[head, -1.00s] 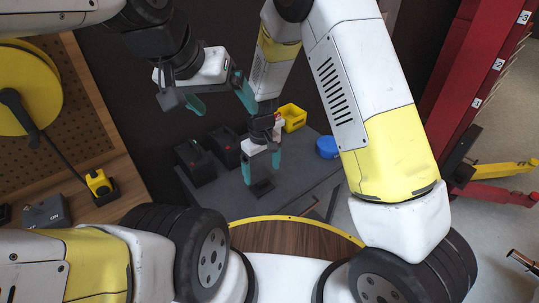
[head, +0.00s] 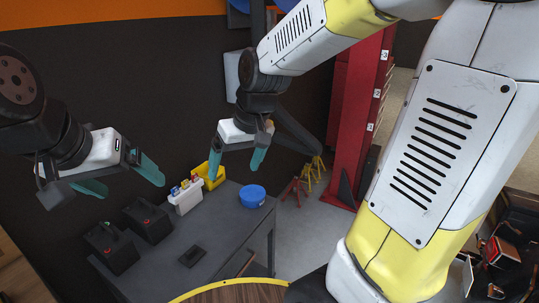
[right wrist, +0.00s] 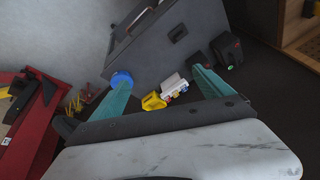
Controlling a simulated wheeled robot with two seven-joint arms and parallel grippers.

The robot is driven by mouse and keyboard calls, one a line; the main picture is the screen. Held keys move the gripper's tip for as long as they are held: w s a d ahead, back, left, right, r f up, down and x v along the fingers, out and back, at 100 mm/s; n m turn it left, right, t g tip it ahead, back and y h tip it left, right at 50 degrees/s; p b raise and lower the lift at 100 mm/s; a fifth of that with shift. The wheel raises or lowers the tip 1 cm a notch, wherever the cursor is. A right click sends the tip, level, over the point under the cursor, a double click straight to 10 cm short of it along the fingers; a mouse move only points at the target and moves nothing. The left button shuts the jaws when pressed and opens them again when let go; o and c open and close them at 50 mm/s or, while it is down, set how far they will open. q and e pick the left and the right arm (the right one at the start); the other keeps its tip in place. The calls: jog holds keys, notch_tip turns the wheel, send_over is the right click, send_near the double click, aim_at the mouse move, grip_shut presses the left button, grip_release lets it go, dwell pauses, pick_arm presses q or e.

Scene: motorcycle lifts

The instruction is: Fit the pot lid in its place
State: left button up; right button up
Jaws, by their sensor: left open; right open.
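No pot lid is clearly recognisable. A round blue thing (head: 252,196) stands at the far right end of the grey workbench (head: 228,238); I cannot tell whether it is the pot, the lid or both. It also shows in the right wrist view (right wrist: 121,80), near the left fingertip. My right gripper (head: 237,162) is open and empty, in the air above the far end of the bench; its fingers also show in the right wrist view (right wrist: 163,80). My left gripper (head: 120,181) is open and empty, in the air at the left.
A white holder (head: 185,197) with coloured tops and a yellow bin (head: 211,176) stand behind. A dark square (head: 192,256) lies mid-bench. A red lift post (head: 359,120) rises beyond.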

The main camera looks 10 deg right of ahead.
jog(key=s+d+r+m+t, duration=0.3)
jog(key=s+d+r, duration=0.3)
jog(key=s+d, duration=0.2)
jog(key=s, duration=0.2)
jog(key=shift+s+r, duration=0.2)
jog(key=shift+s, duration=0.15)
pick_arm(q)
jog(key=shift+c, duration=0.4)
